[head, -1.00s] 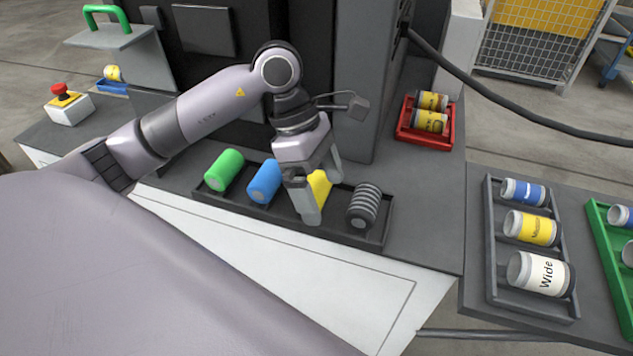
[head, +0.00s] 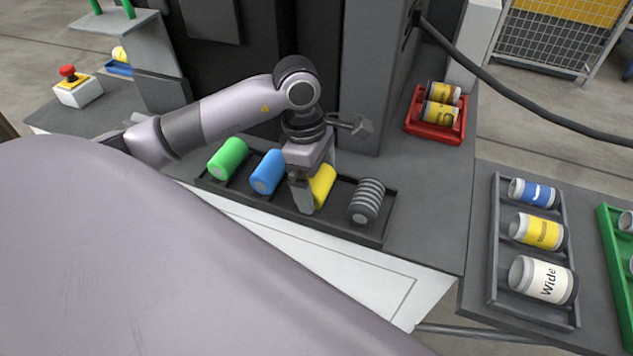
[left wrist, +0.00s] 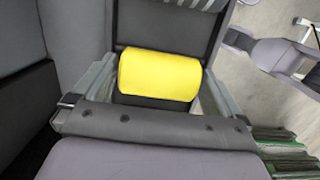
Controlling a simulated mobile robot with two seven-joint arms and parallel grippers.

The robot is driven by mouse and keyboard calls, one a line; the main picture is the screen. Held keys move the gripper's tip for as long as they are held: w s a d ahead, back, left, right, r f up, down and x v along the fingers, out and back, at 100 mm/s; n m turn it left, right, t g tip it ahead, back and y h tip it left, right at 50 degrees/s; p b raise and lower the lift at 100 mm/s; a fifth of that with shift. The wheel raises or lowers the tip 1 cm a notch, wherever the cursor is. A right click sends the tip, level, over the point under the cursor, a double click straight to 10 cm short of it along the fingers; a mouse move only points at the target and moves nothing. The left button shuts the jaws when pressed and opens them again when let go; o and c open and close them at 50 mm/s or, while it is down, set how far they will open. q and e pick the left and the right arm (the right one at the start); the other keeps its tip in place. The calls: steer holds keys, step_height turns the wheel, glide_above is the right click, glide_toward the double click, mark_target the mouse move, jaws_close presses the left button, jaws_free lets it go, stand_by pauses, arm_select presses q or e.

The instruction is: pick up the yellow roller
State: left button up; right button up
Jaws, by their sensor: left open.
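The yellow roller (head: 322,187) lies in the dark tray (head: 290,214), between the blue roller (head: 267,172) and the grey ribbed roller (head: 366,201). My left gripper (head: 316,184) is over it from above, one finger in front and one behind, the near finger hiding part of it. In the left wrist view, the yellow roller (left wrist: 160,75) shows between the two spread fingers of the left gripper (left wrist: 155,88). I cannot tell whether either finger touches it. My right gripper is not in view.
A green roller (head: 228,158) lies at the tray's left end. A red bin (head: 436,129) with labelled rollers stands behind right. A grey tray (head: 497,240) of labelled rollers is at the right. A black cable (head: 520,103) crosses the upper right. An emergency stop (head: 75,85) stands far left.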

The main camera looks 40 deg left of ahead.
arm_select(q)
steer(key=c, duration=0.9)
steer(key=shift+o, duration=0.2)
steer(key=shift+r, duration=0.15)
